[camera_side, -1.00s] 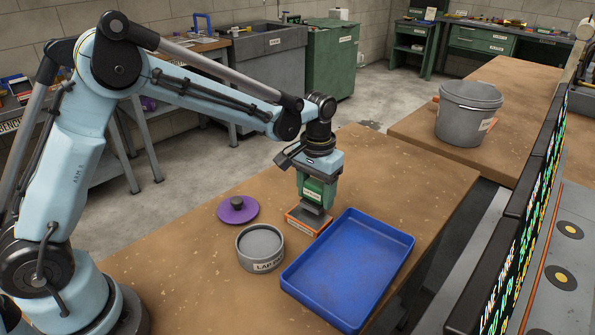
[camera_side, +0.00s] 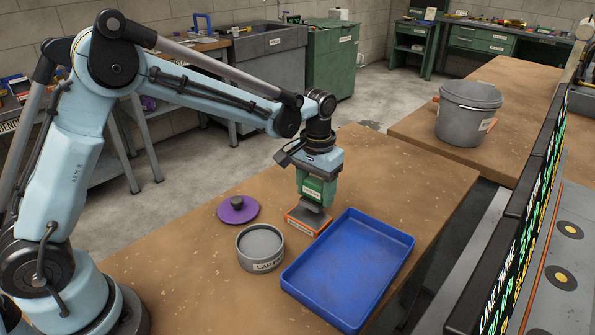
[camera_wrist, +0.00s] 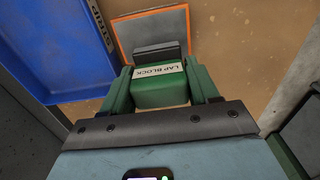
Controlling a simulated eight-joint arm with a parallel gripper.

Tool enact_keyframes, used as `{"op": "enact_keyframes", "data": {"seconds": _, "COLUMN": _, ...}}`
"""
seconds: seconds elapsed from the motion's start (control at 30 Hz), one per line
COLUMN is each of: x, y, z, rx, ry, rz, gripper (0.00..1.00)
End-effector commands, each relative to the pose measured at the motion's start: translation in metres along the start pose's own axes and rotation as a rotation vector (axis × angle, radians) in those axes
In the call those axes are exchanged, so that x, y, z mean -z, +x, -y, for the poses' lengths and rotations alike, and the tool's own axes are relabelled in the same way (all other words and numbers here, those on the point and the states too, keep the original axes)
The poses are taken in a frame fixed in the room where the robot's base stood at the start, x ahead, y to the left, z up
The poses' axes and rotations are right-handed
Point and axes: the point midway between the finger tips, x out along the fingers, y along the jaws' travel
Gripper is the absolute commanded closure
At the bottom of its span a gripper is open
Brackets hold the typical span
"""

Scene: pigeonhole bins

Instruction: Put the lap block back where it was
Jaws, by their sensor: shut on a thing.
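The lap block (camera_wrist: 160,85) is green with a white LAP BLOCK label and a dark grey foot in the wrist view. It also shows in the side view (camera_side: 313,187). My gripper (camera_wrist: 160,90) is shut on it, with a green finger on each side. The block is upright over an orange-framed grey pad (camera_side: 297,222) on the brown bench, beside the blue tray. The pad's frame shows ahead of the block in the wrist view (camera_wrist: 186,22). I cannot tell whether the foot touches the pad; the block and gripper hide part of it.
An empty blue tray (camera_side: 347,270) lies just right of the pad. A grey round pot (camera_side: 260,250) with a label starting LAP stands to the left, with a purple knobbed lid (camera_side: 238,209) behind it. A grey bucket (camera_side: 467,112) stands farther back. The bench (camera_side: 420,185) behind the tray is clear.

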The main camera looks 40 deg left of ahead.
Motion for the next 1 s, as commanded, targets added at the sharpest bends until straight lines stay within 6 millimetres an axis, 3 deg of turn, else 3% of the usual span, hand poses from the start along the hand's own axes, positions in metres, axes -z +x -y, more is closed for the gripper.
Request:
{"op": "enact_keyframes", "data": {"seconds": 0.17, "x": 0.000, "y": -0.001, "z": 0.001, "rx": 0.000, "ry": 0.000, "rz": 0.000, "gripper": 0.91}}
{"op": "enact_keyframes", "data": {"seconds": 0.27, "x": 0.004, "y": -0.005, "z": 0.012, "rx": 0.000, "ry": 0.004, "rz": 0.000, "gripper": 0.91}}
{"op": "enact_keyframes", "data": {"seconds": 0.5, "x": 0.021, "y": -0.031, "z": 0.077, "rx": -0.002, "ry": 0.041, "rz": -0.001, "gripper": 0.91}}
{"op": "enact_keyframes", "data": {"seconds": 0.7, "x": 0.025, "y": -0.047, "z": 0.117, "rx": -0.003, "ry": 0.074, "rz": -0.002, "gripper": 0.91}}
{"op": "enact_keyframes", "data": {"seconds": 1.0, "x": 0.026, "y": -0.051, "z": 0.126, "rx": -0.003, "ry": 0.085, "rz": -0.002, "gripper": 0.91}}
